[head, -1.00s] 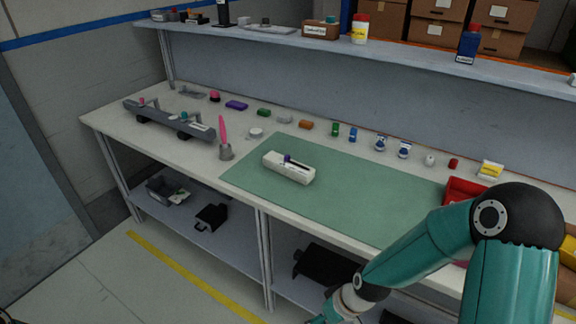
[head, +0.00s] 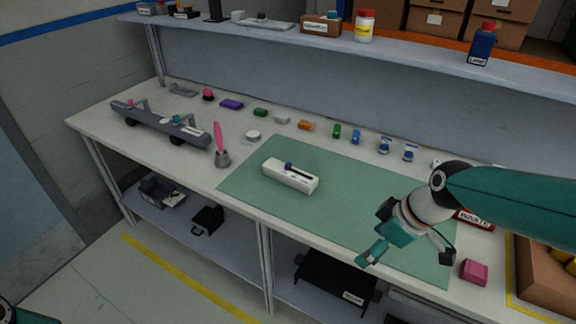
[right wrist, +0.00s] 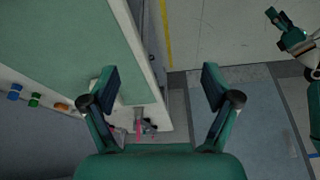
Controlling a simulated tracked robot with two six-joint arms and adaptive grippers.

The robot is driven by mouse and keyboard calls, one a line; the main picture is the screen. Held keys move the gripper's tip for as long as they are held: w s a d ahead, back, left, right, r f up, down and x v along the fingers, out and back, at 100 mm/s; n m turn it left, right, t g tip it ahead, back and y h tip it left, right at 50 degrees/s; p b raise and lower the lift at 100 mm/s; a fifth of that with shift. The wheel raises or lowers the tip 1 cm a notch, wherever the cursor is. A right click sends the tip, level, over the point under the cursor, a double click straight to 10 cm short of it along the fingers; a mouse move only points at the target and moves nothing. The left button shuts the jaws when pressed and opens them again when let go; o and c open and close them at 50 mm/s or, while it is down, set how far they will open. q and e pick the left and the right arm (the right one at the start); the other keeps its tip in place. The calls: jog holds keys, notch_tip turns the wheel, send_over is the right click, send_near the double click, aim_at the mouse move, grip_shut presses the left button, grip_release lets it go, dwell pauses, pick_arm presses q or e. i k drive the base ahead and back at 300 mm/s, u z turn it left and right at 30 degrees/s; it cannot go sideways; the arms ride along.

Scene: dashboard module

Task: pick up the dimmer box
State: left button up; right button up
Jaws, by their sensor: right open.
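The dimmer box, a long white box (head: 291,178) with a dark slot and a purple knob on top, lies on the green mat (head: 340,205). My right gripper (head: 408,257) is open and empty, above the mat's right part, to the right of the box and apart from it. Its two spread fingers also show in the right wrist view (right wrist: 160,88); I cannot make out the box there for sure. My left gripper (right wrist: 284,30) shows at the top right of the right wrist view, away from the bench; its jaw state is unclear.
Several small coloured parts line the back. A pink block (head: 474,271) and a brown box (head: 545,275) are at the right. A shelf (head: 350,48) overhangs the back.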

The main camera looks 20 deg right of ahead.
aim_at(300, 180)
jog(key=i, duration=1.2)
jog(key=u, duration=0.05)
